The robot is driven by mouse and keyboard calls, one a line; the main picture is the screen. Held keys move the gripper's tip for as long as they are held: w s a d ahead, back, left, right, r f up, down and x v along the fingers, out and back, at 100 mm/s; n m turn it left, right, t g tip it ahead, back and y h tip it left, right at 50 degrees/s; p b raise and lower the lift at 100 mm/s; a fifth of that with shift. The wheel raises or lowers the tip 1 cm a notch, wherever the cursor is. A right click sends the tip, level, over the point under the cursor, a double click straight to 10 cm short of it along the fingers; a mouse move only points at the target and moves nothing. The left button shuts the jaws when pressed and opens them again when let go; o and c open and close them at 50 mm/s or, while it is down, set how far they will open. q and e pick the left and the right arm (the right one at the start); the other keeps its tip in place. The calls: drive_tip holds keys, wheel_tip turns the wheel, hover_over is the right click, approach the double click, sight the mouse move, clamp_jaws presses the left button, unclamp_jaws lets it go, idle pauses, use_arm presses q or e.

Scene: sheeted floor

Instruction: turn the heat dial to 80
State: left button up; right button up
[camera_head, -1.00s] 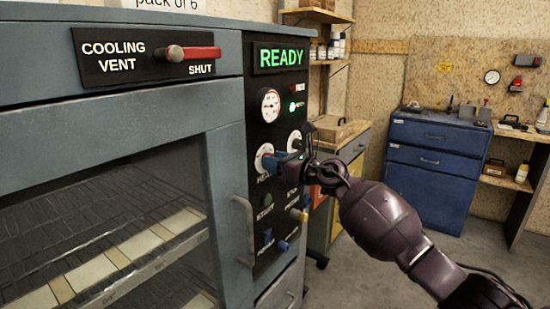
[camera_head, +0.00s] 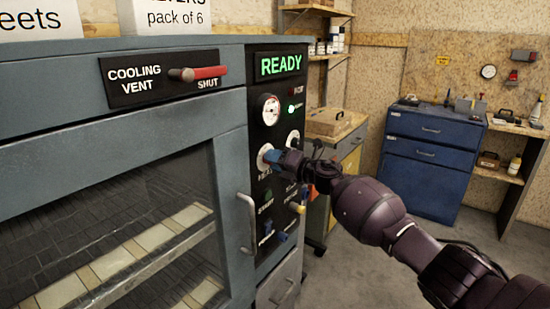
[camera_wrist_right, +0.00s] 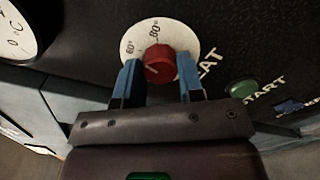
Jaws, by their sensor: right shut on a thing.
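The heat dial (camera_head: 263,160) is on the oven's black control panel, with its white scale plate partly covered by my right gripper (camera_head: 276,158) in the head view. In the right wrist view the white scale plate (camera_wrist_right: 136,38) shows the marks 60 and 80 around a red knob (camera_wrist_right: 158,63). The blue fingers of my right gripper (camera_wrist_right: 158,78) are shut on this knob, one on each side. A faint pale line shows on the knob, but its exact reading is unclear. My left gripper is not in view.
The panel also carries a lit READY sign (camera_head: 281,65), a round gauge (camera_head: 270,109), a second white dial (camera_head: 293,139) and a green START button (camera_wrist_right: 240,88). The oven door handle (camera_head: 248,222) is at lower left of the dial. A blue cabinet (camera_head: 430,165) stands farther right.

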drive_tip(key=shift+m+p, duration=1.45)
drive_tip(key=shift+m, duration=2.95)
drive_tip(key=o, duration=0.9)
drive_tip(key=shift+d, duration=0.1)
